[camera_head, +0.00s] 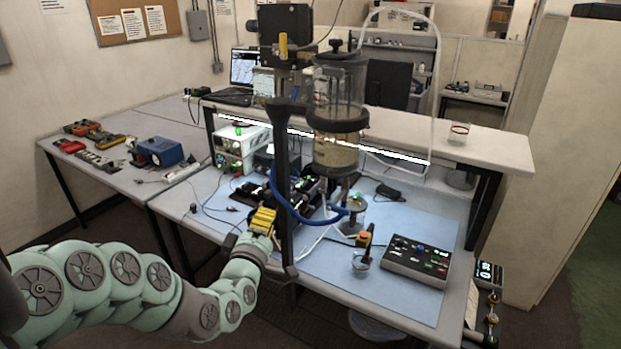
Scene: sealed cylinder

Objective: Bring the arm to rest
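My pale green arm comes in from the lower left and reaches to the front left edge of the blue-matted bench (408,215). My gripper (262,221) is at its end, just left of the dark upright post (283,190). A yellow, ribbed part shows there; I cannot tell whether it belongs to the gripper or is something held. The fingers are too small and covered to tell open from shut. The glass cylinder (336,150) with dark collars stands upright on the post's rig, holding a cloudy tan content. It is up and right of my gripper, apart from it.
A blue hose (284,205) loops close to my gripper. A small beaker (361,264) and a button box (416,260) sit at the bench's front right. A white instrument (238,148) stands behind. Tools and a blue device (158,151) lie on the left table. Floor is open below my arm.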

